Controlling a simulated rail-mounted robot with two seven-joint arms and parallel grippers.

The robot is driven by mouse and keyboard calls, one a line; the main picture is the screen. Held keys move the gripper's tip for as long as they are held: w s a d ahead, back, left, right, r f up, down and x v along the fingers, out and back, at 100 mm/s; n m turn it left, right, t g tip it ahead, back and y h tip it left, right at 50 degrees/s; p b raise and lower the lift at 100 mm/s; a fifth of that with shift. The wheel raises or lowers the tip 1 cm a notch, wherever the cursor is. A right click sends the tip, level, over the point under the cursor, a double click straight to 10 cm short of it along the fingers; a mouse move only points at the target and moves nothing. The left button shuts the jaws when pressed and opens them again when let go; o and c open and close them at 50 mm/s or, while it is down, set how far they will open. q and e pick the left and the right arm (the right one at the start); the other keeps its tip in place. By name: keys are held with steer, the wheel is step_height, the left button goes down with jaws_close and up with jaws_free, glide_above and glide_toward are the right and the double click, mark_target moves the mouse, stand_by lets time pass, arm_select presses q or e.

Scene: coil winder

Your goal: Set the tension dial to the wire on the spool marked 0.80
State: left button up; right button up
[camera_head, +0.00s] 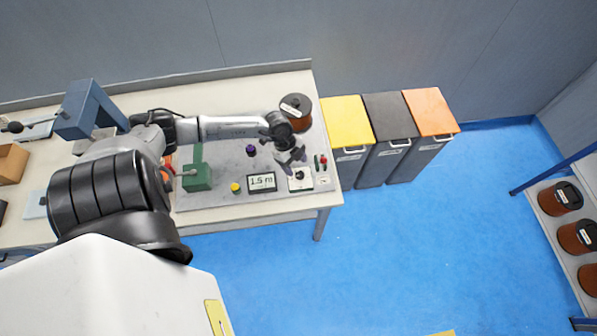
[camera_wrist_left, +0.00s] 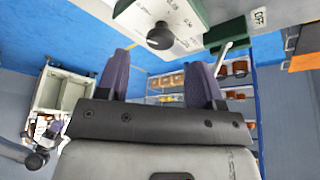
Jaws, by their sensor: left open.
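The tension dial is a dark knob on a small white panel (camera_head: 300,180) at the bench's right end. In the left wrist view its black knob (camera_wrist_left: 160,36) stands out from the white scale plate (camera_wrist_left: 184,28), whose small figures I cannot read surely. My left gripper (camera_head: 290,156) is just behind the dial, open and empty. In the left wrist view its two purple fingers (camera_wrist_left: 159,78) are spread, apart from the knob. A copper-coloured spool (camera_head: 296,112) with a white label stands behind the gripper; its marking is too small to read. My right gripper is out of view.
A display reading 1.5 m (camera_head: 262,182), a yellow button (camera_head: 235,187) and a green block (camera_head: 197,176) are left of the dial. Red and green controls (camera_head: 321,162) are close on its right. Bins (camera_head: 385,105) stand beyond the bench; spools fill a shelf (camera_head: 565,235).

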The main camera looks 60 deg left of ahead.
mark_target(300, 174)
arm_select(q)
steer(key=shift+x, duration=2.2)
steer(key=shift+c, duration=0.4)
steer(key=c, duration=0.8)
steer(key=shift+c, duration=0.2)
